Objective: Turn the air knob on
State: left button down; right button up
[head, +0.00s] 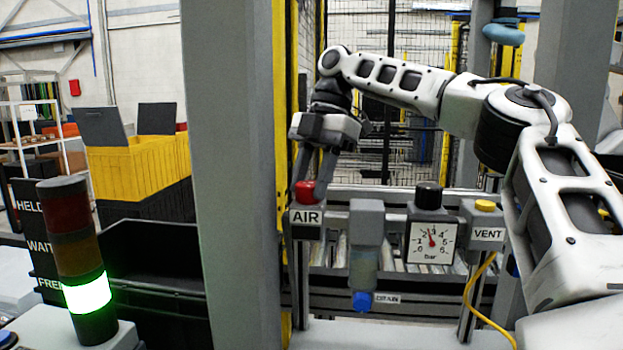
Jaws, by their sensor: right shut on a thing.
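The air knob (304,190) is red and sits on top of a grey block with the AIR label (306,217), in the middle of the head view. My right gripper (309,178) reaches down from above, and its two dark fingers are shut on the red knob. The fingers hide part of the knob, and I cannot tell which way it is turned. My left gripper is not in view.
Right of the knob stand a filter unit with a blue bottom (363,300), a pressure gauge (431,243) under a black knob, and a yellow button (485,206) above VENT. A grey post (232,150) rises at left. A stack light (88,295) glows green.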

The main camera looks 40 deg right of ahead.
aim_at(305, 185)
jog(key=shift+w+n+g, duration=0.1)
jog(key=shift+n+g, duration=0.6)
jog(key=shift+n, duration=1.2)
jog(key=shift+h, duration=0.3)
jog(key=o, duration=1)
jog(key=shift+r, duration=1.65)
jog(key=s+a+r, duration=0.9)
jog(key=s, duration=0.1)
jog(key=shift+s+r, duration=0.35)
jog(key=shift+r, duration=0.05)
